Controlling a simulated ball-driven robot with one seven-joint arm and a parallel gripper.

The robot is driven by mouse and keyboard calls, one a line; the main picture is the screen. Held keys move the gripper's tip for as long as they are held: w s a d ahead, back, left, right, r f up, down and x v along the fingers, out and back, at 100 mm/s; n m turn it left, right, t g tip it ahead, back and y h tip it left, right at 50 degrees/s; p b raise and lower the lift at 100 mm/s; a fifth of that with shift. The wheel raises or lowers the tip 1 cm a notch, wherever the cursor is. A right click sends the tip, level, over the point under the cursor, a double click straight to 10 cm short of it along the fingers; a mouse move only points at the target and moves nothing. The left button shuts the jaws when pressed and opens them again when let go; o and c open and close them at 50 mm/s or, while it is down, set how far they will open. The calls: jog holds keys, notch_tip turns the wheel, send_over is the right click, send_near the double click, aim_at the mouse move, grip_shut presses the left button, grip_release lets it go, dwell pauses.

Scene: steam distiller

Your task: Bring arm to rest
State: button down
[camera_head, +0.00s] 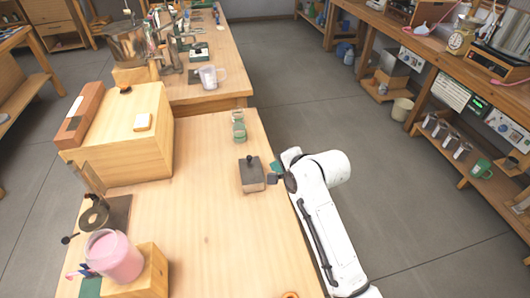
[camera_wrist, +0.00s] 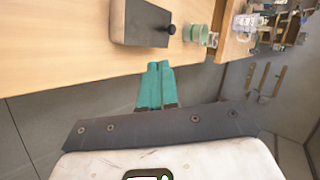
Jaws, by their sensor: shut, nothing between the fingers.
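My white arm (camera_head: 325,215) reaches up along the right edge of the wooden table (camera_head: 205,220) in the head view. My gripper (camera_wrist: 160,66) has teal fingers that lie side by side, shut and empty, in the wrist view. The fingers are near the table's edge, just short of a grey-brown block with a black knob (camera_wrist: 143,24). In the head view this block (camera_head: 251,178) sits on the table just left of my gripper (camera_head: 275,168). I cannot tell from the pictures how high the fingers are above the tabletop.
A small green glass jar (camera_head: 239,126) stands behind the block. A wooden box (camera_head: 125,130) and a pink-filled jar (camera_head: 114,256) stand on the table's left side. A clear mug (camera_head: 209,77) is farther back. Open floor (camera_head: 400,215) separates the table from the shelving (camera_head: 440,95) at right.

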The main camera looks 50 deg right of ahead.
jog(key=shift+s, duration=0.1)
jog(key=s+a+f+n+g, duration=0.1)
jog(key=s+a+f+n, duration=0.1)
jog(key=s+n, duration=0.1)
jog(key=s+a+f+n+g, duration=0.1)
jog(key=s+a+f+n, duration=0.1)
jog(key=s+a+n, duration=0.1)
jog(key=s+a+f+n+g+y, duration=0.1)
jog(key=s+a+f+n+g, duration=0.1)
jog(key=s+a+n, duration=0.1)
jog(key=shift+s+a+f, duration=0.15)
jog(key=shift+s, duration=0.25)
jog(key=shift+s+a+f, duration=0.1)
jog(key=shift+s, duration=0.25)
jog(key=s+a+n+g, duration=0.1)
jog(key=s+a+n, duration=0.1)
jog(key=s+n, duration=0.1)
jog(key=s+a+f+n+g, duration=0.1)
jog(key=s+a+n+g, duration=0.1)
jog(key=s+n, duration=0.2)
jog(key=s+a+f+n+g, duration=0.1)
jog(key=s+a+n, duration=0.1)
jog(key=s, duration=0.5)
jog(key=shift+s+a+f+n+g+y, duration=0.2)
jog(key=shift+n+g+y, duration=0.15)
jog(key=shift+n, duration=0.45)
